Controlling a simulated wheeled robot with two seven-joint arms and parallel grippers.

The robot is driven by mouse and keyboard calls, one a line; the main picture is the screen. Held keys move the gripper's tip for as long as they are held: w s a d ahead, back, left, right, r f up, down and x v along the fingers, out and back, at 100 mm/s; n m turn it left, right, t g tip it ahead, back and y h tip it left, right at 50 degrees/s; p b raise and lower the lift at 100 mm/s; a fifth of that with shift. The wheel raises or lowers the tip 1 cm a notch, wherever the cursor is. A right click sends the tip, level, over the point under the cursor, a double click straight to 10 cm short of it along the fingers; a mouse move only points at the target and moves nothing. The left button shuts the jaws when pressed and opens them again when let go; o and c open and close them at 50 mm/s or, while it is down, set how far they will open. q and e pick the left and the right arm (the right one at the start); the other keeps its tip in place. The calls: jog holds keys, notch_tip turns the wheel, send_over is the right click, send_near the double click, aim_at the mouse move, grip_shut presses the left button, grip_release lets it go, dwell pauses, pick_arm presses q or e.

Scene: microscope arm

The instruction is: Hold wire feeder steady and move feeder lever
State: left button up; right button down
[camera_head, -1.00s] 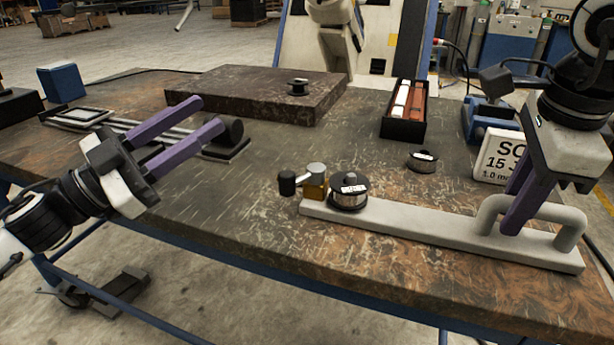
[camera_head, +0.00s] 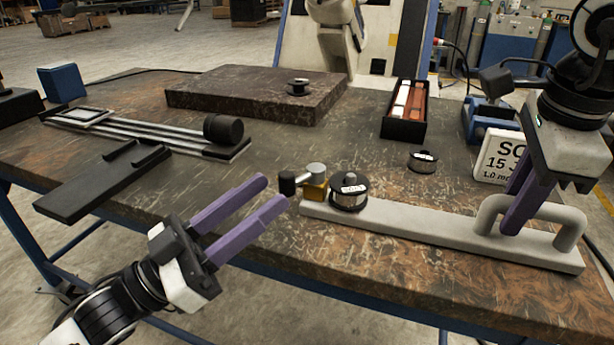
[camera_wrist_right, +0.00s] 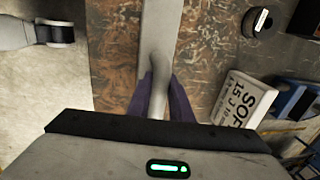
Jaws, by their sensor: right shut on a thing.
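The wire feeder (camera_head: 420,227) is a long pale grey bar on the table, with a spool (camera_head: 349,192) near its left end and a raised handle (camera_head: 490,210) at its right end. The feeder lever (camera_head: 290,183) has a black knob and a grey arm on a brass block (camera_head: 315,188) at the left end. My right gripper (camera_head: 512,225) is shut on the handle, which also shows between its purple fingers in the right wrist view (camera_wrist_right: 157,75). My left gripper (camera_head: 275,192) is open and empty, its purple fingertips just left of and in front of the black knob, apparently apart from it.
A loose spool (camera_head: 422,161) and a white sign (camera_head: 502,156) lie behind the feeder. A black box of rods (camera_head: 404,112) and a dark slab (camera_head: 256,92) stand further back. Black fixtures (camera_head: 100,180) occupy the left. The table's front edge runs close before the feeder.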

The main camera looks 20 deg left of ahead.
aim_at(291, 184)
pick_arm(q)
jog(key=shift+x, duration=2.65)
jog(key=shift+c, duration=0.3)
grip_shut()
jog(key=shift+s+d+n+t+y, duration=0.1)
jog(key=shift+d+n+t+y, duration=0.15)
jog(key=shift+n+t+y, duration=0.45)
jog(key=shift+s+d+n+t+y, duration=0.15)
jog(key=shift+d+n+t+y, duration=0.2)
jog(key=shift+y, duration=0.55)
jog(key=shift+d+n+t+y, duration=0.15)
jog(key=shift+n+t+y, duration=0.2)
jog(key=shift+y, duration=0.4)
jog(key=shift+d+n+t+y, duration=0.2)
jog(key=shift+n+y, duration=0.2)
jog(key=shift+y, duration=0.4)
jog(key=shift+d+n+t+y, duration=0.2)
jog(key=shift+n+y, duration=0.2)
jog(key=shift+y, duration=0.35)
jog(key=shift+o, duration=0.3)
grip_release()
jog(key=shift+a, duration=0.1)
